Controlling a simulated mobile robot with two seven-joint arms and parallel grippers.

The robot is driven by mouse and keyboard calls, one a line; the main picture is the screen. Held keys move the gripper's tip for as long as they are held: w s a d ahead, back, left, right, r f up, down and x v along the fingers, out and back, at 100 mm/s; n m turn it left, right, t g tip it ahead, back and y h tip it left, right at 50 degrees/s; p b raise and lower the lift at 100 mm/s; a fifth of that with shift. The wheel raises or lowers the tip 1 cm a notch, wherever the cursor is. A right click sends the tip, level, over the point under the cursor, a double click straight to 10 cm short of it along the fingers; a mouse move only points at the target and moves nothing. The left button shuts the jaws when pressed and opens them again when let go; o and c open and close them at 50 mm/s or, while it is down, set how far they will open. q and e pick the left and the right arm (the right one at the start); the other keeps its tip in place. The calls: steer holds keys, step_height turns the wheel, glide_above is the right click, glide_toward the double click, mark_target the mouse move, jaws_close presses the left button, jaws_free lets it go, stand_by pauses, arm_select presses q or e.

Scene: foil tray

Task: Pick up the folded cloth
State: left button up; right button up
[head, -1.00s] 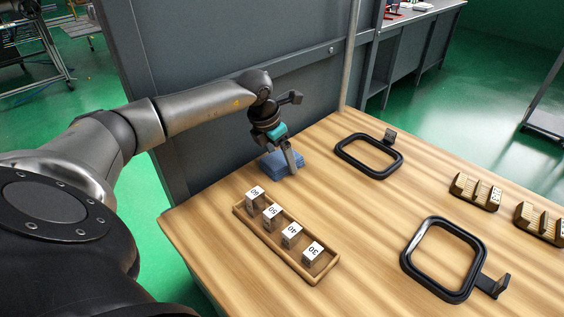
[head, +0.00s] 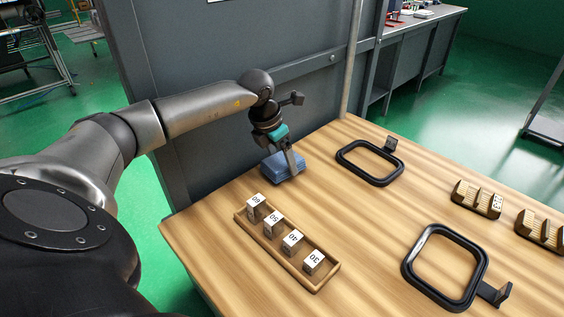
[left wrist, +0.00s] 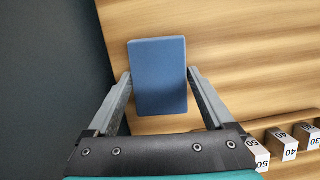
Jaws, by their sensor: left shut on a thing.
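The folded cloth (head: 283,168) is a blue rectangular pad at the far left part of the wooden table. My left gripper (head: 287,156) reaches down over it from above and is shut on it. In the left wrist view the cloth (left wrist: 159,78) lies between the two fingers, one along each long side. I cannot tell whether its underside is clear of the table. My right gripper is not in view.
A wooden tray (head: 276,260) with several numbered blocks stands just in front of the cloth. Two black frames (head: 367,179) (head: 410,274) and slotted wooden holders (head: 478,199) lie to the right. A grey wall panel (head: 240,60) rises behind the table's left edge.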

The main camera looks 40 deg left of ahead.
mark_target(282, 160)
arm_select(q)
step_height(282, 160, up, 18)
steer(key=p, duration=0.3)
steer(key=shift+r+p, duration=0.25)
steer(key=shift+p, duration=0.1)
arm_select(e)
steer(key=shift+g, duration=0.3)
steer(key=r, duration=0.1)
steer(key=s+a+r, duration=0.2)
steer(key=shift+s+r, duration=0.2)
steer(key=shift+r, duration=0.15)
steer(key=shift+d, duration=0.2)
arm_select(q)
steer(key=o, duration=0.7)
steer(key=c, duration=0.5)
steer(key=shift+c, duration=0.2)
